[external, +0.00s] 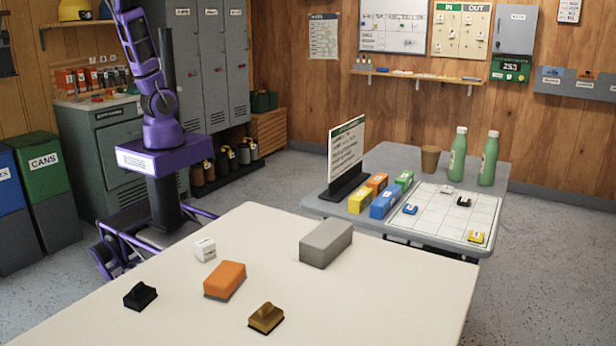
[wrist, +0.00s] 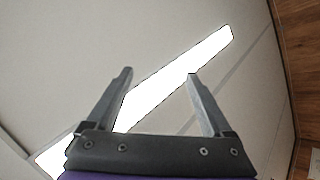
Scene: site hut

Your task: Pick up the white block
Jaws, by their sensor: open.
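The white block (external: 205,249) is a small cube on the cream table (external: 390,290), near its far left edge. A darker mark shows on it. My purple arm stands behind that edge with its upper part raised out of the top of the external view, so my gripper is not seen there. In the wrist view my gripper (wrist: 160,73) has its two fingers spread apart with nothing between them. It faces the ceiling and a bright light strip (wrist: 200,58). The white block is not in the wrist view.
On the cream table, an orange block (external: 225,280) lies close to the white block. A black piece (external: 140,296), a brown piece (external: 266,318) and a larger grey block (external: 326,243) stand apart. A grey table (external: 400,157) behind holds bottles, coloured boxes and a sign.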

